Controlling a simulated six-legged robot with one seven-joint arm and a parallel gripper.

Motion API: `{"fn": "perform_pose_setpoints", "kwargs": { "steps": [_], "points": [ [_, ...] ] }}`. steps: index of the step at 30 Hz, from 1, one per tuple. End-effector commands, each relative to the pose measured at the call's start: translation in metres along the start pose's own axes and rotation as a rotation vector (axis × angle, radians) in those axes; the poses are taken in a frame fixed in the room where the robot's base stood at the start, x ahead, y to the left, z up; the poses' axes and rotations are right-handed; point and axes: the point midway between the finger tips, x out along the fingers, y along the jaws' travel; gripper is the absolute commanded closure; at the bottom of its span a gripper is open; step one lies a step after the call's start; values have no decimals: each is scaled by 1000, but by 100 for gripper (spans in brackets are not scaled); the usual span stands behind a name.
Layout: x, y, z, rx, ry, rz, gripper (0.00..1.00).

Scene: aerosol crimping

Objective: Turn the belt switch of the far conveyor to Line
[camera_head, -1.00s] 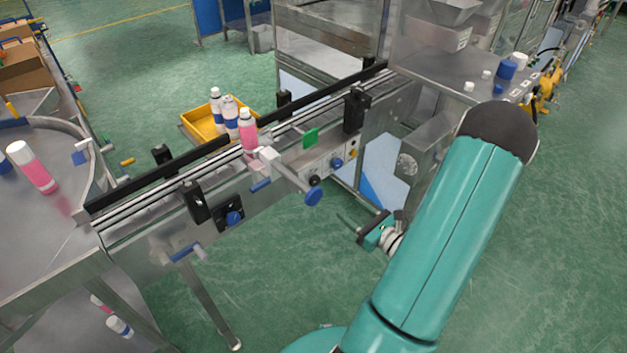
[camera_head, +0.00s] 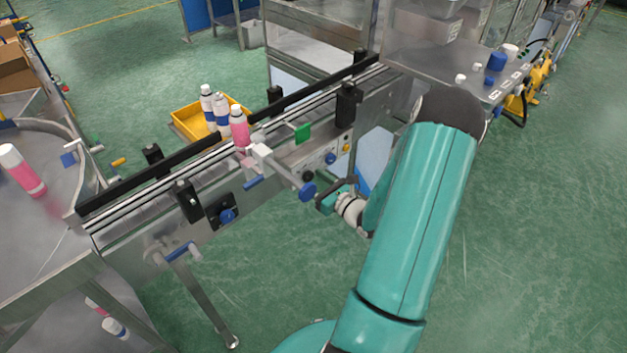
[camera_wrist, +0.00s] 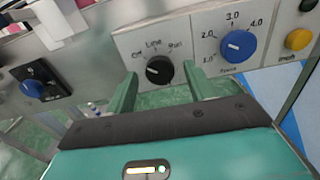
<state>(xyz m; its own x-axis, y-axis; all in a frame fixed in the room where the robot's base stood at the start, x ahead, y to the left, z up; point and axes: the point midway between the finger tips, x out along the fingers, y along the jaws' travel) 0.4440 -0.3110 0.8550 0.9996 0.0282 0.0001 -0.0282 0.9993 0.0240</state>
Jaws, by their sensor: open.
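The belt switch (camera_wrist: 160,69) is a small black knob on a light panel on the conveyor's side. Three printed labels arc above it, the middle one reading Line. Its white mark seems to lie toward the left, but is too small to be sure. In the head view the switch (camera_head: 309,172) is a dark dot on the conveyor (camera_head: 268,190) side. My gripper (camera_wrist: 160,86) is open and empty, its two green fingertips just below and either side of the switch, apparently not closed on it. In the head view my gripper (camera_head: 332,197) is close to the panel.
A blue speed dial (camera_wrist: 237,46) and a yellow button (camera_wrist: 298,39) sit right of the switch. A blue hand knob (camera_head: 307,191) on a rod sticks out near my gripper. Bottles, one of them a pink can (camera_head: 239,130), stand at the conveyor. Open floor lies right.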

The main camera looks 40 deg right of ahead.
Motion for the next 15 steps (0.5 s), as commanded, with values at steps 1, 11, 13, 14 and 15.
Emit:
{"fn": "perform_pose_setpoints", "kwargs": {
  "steps": [1,11,13,14,15],
  "points": [
    [4,0,0,0,0,1,46],
    [7,0,0,0,1,0,50],
    [7,0,0,0,1,0,64],
    [7,0,0,0,1,0,70],
    [7,0,0,0,1,0,78]
  ]
}}
